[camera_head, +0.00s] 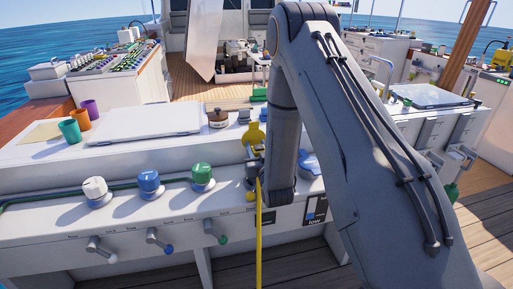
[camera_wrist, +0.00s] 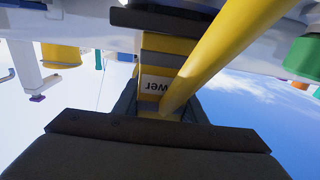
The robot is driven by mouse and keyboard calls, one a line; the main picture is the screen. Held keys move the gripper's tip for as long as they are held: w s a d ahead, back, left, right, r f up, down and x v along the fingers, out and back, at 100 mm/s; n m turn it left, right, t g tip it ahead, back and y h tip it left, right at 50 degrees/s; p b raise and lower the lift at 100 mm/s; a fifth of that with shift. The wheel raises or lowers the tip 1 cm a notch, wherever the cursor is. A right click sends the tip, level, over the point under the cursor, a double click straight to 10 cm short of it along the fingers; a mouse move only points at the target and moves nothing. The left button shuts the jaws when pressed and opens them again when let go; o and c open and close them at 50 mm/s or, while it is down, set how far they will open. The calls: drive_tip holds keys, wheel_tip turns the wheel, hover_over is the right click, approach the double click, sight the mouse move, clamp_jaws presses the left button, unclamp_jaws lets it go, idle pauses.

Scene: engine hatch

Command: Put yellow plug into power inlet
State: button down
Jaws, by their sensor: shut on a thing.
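My gripper (camera_wrist: 160,108) is shut on the yellow plug (camera_wrist: 158,72), which carries a white label with upside-down lettering in the wrist view. The yellow cable (camera_wrist: 225,45) runs past the plug toward the upper right there. In the head view my gripper (camera_head: 253,172) is at the console's front edge, partly hidden by my arm, and the cable (camera_head: 259,235) hangs straight down from it. A dark part (camera_wrist: 165,20) lies at the plug's far end; I cannot tell whether it is the power inlet or whether they touch. I cannot clearly identify the inlet in the head view.
White, blue and green knobs (camera_head: 148,181) line the console (camera_head: 60,165) left of my gripper. A yellow fitting (camera_head: 254,134) stands just behind it, and a blue fitting (camera_head: 311,166) to the right. Cups (camera_head: 70,131) and a white panel (camera_head: 150,121) are farther back.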

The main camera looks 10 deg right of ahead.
drive_tip(key=shift+f, duration=0.3)
idle(0.5)
drive_tip(key=c, duration=1)
unclamp_jaws()
drive_tip(key=shift+c, duration=0.2)
drive_tip(key=s+b, duration=0.1)
drive_tip(key=s, duration=0.7)
drive_tip(key=shift+w, duration=0.15)
